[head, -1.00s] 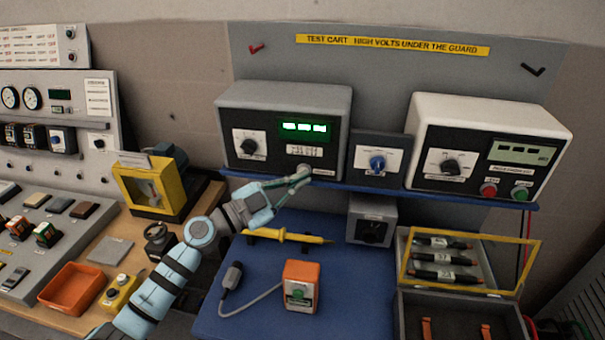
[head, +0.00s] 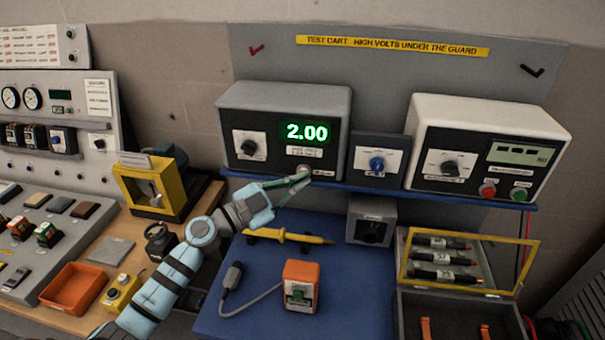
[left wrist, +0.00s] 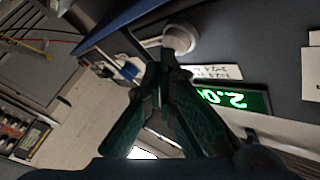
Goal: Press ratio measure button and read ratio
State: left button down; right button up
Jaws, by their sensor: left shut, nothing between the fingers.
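The ratio meter (head: 285,125) is a grey box with a black front on the blue shelf. Its green display (head: 306,132) reads 2.00; the display also shows in the left wrist view (left wrist: 235,99), turned over and partly hidden. A dark knob (head: 249,146) is at the left of its front. The round pale measure button (head: 303,170) is at the lower right of the front, and it shows in the left wrist view (left wrist: 180,40). My left gripper (head: 296,181) is shut and empty, its tips at the button; I cannot tell whether they touch. My right gripper is not in view.
A blue selector switch (head: 377,163) and a white-cased meter (head: 490,120) stand to the right on the shelf. Below are a yellow probe (head: 290,236), an orange box (head: 301,285) and an open yellow-framed case (head: 405,265).

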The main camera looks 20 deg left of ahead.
pick_arm(q)
jog(key=shift+s+d+r, duration=0.1)
jog(key=shift+s+d, duration=0.05)
jog(key=shift+s, duration=0.45)
jog(key=s+d+p, duration=0.1)
jog(key=s+p, duration=0.1)
jog(key=s, duration=0.4)
jog(key=shift+d, duration=0.3)
jog(key=shift+w, duration=0.2)
jog(key=shift+s+a, duration=0.1)
